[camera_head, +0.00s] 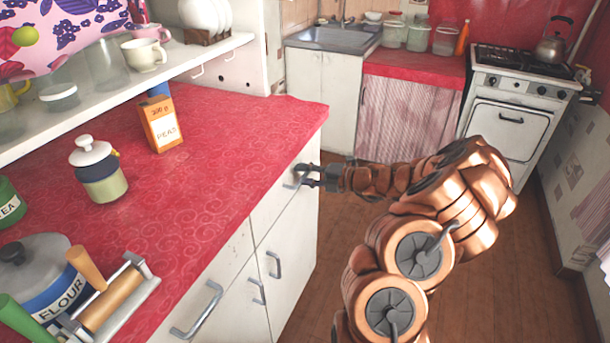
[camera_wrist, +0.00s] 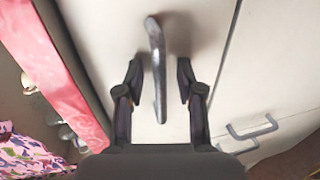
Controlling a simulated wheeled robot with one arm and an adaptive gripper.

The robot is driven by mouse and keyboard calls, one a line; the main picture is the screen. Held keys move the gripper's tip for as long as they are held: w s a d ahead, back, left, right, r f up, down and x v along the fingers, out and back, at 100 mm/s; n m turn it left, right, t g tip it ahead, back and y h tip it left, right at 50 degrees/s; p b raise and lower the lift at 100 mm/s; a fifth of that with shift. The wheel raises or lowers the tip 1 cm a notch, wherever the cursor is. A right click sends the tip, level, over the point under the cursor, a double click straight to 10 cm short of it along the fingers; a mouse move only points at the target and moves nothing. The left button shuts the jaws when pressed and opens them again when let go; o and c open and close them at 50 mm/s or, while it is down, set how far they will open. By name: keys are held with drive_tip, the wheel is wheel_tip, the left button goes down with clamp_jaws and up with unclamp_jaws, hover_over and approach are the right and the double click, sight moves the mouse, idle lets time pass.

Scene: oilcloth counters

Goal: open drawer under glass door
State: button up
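A white drawer front (camera_head: 271,219) sits just under the red counter top, at its far right end, and looks closed. Its metal handle (camera_wrist: 156,60) stands between the two fingers of my gripper (camera_wrist: 160,78) in the wrist view. The fingers are open, with a gap on both sides of the handle. In the head view my gripper (camera_head: 304,175) is at that drawer's front, reaching in from the right. It partly hides the handle there. I cannot make out a glass door in either view.
The red counter (camera_head: 220,135) holds an orange box (camera_head: 162,122), a lidded jar (camera_head: 100,170) and a flour pot (camera_head: 45,270). More handles (camera_head: 275,264) are on the fronts below and nearer. A stove (camera_head: 515,110) and sink (camera_head: 335,38) stand behind. Brown floor is open right of the counter.

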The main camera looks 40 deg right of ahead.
clamp_jaws()
idle(0.7)
